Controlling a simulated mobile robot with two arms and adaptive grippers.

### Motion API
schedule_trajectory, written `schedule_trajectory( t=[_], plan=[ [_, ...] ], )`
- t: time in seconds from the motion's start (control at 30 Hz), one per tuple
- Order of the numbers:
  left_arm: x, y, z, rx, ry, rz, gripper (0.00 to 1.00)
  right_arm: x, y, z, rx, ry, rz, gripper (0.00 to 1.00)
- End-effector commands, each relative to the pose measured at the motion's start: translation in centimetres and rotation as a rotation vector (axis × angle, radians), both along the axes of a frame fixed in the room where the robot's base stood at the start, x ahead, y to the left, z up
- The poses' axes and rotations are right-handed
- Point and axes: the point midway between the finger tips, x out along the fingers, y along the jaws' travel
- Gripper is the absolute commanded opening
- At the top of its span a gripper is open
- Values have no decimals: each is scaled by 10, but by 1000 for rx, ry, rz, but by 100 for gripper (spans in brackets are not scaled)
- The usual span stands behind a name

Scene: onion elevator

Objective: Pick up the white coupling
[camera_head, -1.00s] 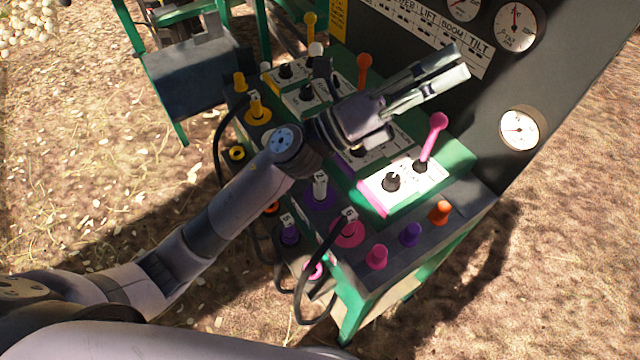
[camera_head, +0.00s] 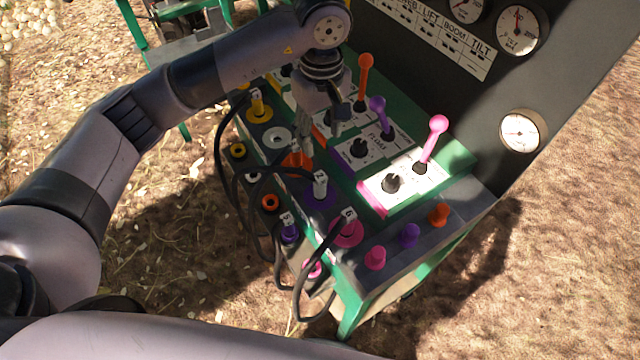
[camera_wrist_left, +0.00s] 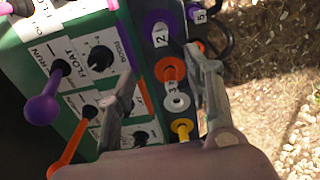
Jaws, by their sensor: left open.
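The white coupling (camera_head: 277,137) shows as a pale ring with a round centre in the top row of the green-and-black console, between a yellow coupling (camera_head: 258,107) and an orange one (camera_head: 296,161). In the wrist view the white coupling (camera_wrist_left: 178,102) lies between my spread fingers, closer to the right-hand finger. My left gripper (camera_head: 320,142) points down over the console, just right of the white coupling. In the wrist view my left gripper (camera_wrist_left: 163,68) is open with nothing held. A tag marked 3 sits between the white and orange couplings there.
A purple coupling (camera_head: 320,188) and a pink one (camera_head: 348,232) continue the row, with black hoses looping down the side. An orange lever (camera_head: 364,75), a purple lever (camera_head: 378,108) and a pink lever (camera_head: 437,128) stand right of the gripper.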

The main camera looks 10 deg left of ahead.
Motion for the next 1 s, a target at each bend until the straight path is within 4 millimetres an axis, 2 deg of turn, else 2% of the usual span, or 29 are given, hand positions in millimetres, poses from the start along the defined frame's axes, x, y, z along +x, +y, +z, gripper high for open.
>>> schedule_trajectory(
  t=[0.1,0.4,0.6,0.7,0.83,1.0],
  plan=[
    [-2,0,-24,-2,8,1,46,0,0,13,0,0,0,47],
    [-2,-1,-84,-5,6,2,46,0,1,33,1,0,-1,47],
    [-1,-1,-101,-5,2,1,46,0,2,36,3,1,-1,47],
    [-2,-1,-108,-6,6,1,46,0,3,44,4,0,-2,47],
    [-4,1,-126,-5,9,2,46,-1,4,60,4,1,-2,47],
    [-3,0,-149,-6,4,1,46,-1,4,64,4,1,-2,47]
  ],
)
